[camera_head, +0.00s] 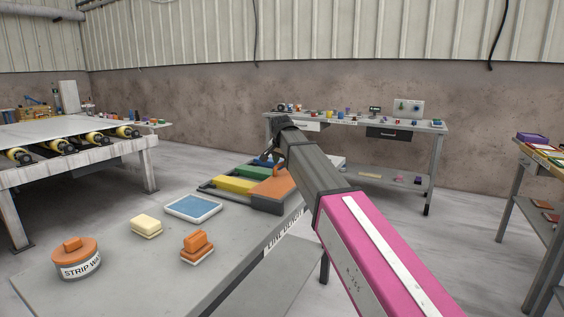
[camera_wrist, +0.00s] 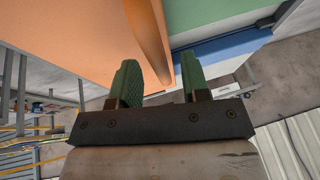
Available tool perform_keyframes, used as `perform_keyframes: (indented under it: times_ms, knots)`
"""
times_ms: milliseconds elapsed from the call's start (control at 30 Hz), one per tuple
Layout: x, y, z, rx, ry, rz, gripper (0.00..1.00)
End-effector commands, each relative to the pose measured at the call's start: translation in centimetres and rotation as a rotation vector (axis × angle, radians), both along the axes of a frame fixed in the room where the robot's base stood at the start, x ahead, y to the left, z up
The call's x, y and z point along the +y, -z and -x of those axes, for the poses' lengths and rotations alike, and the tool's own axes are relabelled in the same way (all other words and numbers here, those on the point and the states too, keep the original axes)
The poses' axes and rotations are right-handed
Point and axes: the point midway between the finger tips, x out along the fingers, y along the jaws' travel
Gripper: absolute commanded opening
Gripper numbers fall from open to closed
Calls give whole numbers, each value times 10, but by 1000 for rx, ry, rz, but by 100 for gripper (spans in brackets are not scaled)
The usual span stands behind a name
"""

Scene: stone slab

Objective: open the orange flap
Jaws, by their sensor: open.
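The orange flap (camera_head: 272,187) is at the near right corner of a dark-framed unit on the slab, partly behind my arm. In the wrist view the orange flap (camera_wrist: 65,50) fills the upper left, with a raised orange lip (camera_wrist: 150,40) along its right side. My gripper (camera_wrist: 159,72) is open, with one green finger on each side of the lip's near end. Whether either finger touches it, I cannot tell. In the head view my gripper (camera_head: 268,160) is small and dark at the unit's far side; its fingertips are unclear. How far the flap is raised is not clear.
Yellow (camera_head: 234,185), green (camera_head: 250,173) and blue (camera_head: 265,162) panels lie beside the flap. A blue-topped tray (camera_head: 194,207), cream block (camera_head: 146,226), orange stamp-like block (camera_head: 197,247) and round orange-lidded tin (camera_head: 76,258) stand nearer on the slab (camera_head: 130,285).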

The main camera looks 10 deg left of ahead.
Motion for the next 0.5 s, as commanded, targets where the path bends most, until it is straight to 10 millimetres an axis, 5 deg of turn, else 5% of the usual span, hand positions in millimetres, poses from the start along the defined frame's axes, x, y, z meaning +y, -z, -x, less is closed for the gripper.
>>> perform_keyframes:
  times_ms: [133,267,500]
  knots:
    - [0,0,0,0,0,0,42]
    - [0,0,0,0,0,0,0]
    - [-1,-1,0,-2,0,-5,0]
